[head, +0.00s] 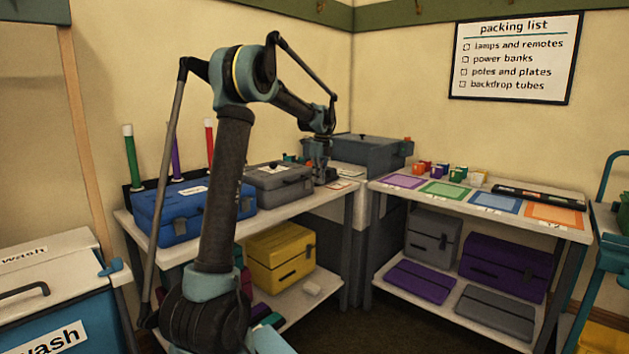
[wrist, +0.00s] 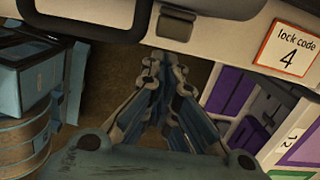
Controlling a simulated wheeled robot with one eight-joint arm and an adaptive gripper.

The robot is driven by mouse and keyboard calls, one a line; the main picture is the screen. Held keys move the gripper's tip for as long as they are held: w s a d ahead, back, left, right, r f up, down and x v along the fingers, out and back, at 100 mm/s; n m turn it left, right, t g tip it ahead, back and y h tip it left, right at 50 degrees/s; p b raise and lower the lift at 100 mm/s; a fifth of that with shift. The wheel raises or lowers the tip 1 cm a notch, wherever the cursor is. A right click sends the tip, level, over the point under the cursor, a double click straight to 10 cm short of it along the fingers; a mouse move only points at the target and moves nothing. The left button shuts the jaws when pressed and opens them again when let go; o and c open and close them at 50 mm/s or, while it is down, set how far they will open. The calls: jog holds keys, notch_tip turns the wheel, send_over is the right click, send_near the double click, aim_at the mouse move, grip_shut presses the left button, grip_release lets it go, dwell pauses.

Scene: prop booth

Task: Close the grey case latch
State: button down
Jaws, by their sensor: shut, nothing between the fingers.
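The grey case (head: 272,188) stands with its lid down on the left table, right of the blue case. In the wrist view its front edge (wrist: 235,8) runs along the top, with a dark handle (wrist: 85,28) and a small grey latch (wrist: 176,23) right of it. I cannot tell whether the latch is fastened. My gripper (wrist: 165,62) is shut and empty, its fingertips just below the latch in the picture, seemingly apart from it. In the head view my gripper is at the case's right end, its fingertips not clear.
The blue case (head: 180,212) stands left of the grey case. A lock code card (wrist: 288,48) lies to the right. A larger dark grey case (head: 370,152) stands behind. The right table (head: 450,198) holds coloured mats. A yellow case (head: 280,258) sits on the lower shelf.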

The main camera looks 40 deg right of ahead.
jog(key=shift+r, duration=0.7)
jog(key=shift+s, duration=0.1)
notch_tip(320, 180, up, 9)
jog(key=shift+s+r, duration=0.15)
jog(key=shift+r, duration=0.05)
dwell(0.5)
dwell(0.4)
